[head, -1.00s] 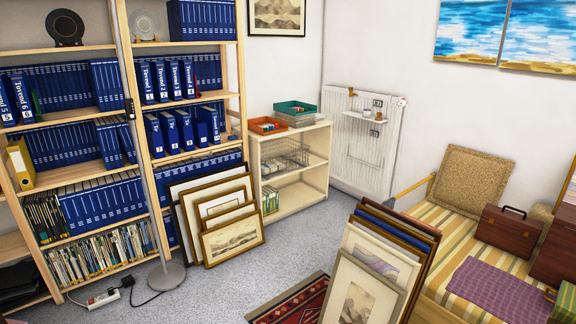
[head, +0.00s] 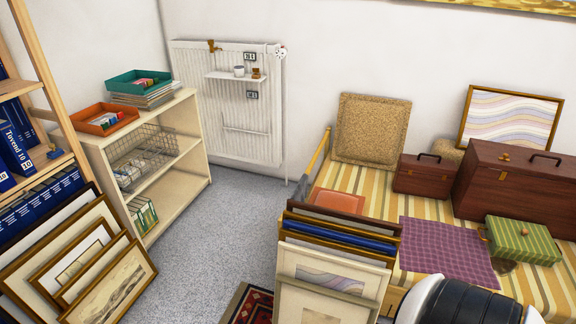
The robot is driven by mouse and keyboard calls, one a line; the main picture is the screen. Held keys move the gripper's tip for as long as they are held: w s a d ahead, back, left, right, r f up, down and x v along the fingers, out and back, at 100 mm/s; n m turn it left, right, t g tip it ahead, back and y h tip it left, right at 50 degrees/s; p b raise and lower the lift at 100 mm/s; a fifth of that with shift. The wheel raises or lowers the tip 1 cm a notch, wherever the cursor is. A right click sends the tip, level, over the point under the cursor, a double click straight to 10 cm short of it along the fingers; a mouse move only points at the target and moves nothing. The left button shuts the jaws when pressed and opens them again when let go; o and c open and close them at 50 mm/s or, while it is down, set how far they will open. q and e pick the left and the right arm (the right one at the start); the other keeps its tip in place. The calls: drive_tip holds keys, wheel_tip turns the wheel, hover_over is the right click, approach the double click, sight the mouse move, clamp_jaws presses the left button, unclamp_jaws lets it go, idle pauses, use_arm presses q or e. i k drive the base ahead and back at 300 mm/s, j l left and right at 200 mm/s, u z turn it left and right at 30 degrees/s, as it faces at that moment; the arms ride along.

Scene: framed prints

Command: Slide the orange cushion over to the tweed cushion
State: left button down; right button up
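The orange cushion (head: 338,200) lies flat on the striped daybed, near its left end. Its near side is hidden behind the upright stack of framed prints. The tweed cushion (head: 372,130), tan and square, leans upright against the wall at the back of the daybed. It stands behind the orange cushion and a little to the right, with a strip of striped cover between them. Neither of my grippers is in view.
Framed prints (head: 330,285) stand in front of the daybed (head: 350,178). A small brown case (head: 422,178), a larger brown chest (head: 515,190), a purple cloth (head: 447,250) and a green striped case (head: 523,240) occupy its right side. Grey floor (head: 215,235) is open at left.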

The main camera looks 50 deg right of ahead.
sight(352, 203)
drive_tip(key=i+j+z, duration=0.2)
drive_tip(key=i, duration=0.25)
drive_tip(key=i+j+z, duration=0.2)
drive_tip(key=i, duration=0.25)
drive_tip(key=i+z, duration=0.2)
drive_tip(key=z, duration=0.25)
drive_tip(key=i+j+z, duration=0.15)
drive_tip(key=z, duration=0.35)
drive_tip(key=i+j+z, duration=0.15)
drive_tip(key=z, duration=0.3)
drive_tip(key=i+j+z, duration=0.1)
drive_tip(key=j+z, duration=0.2)
drive_tip(key=z, duration=0.15)
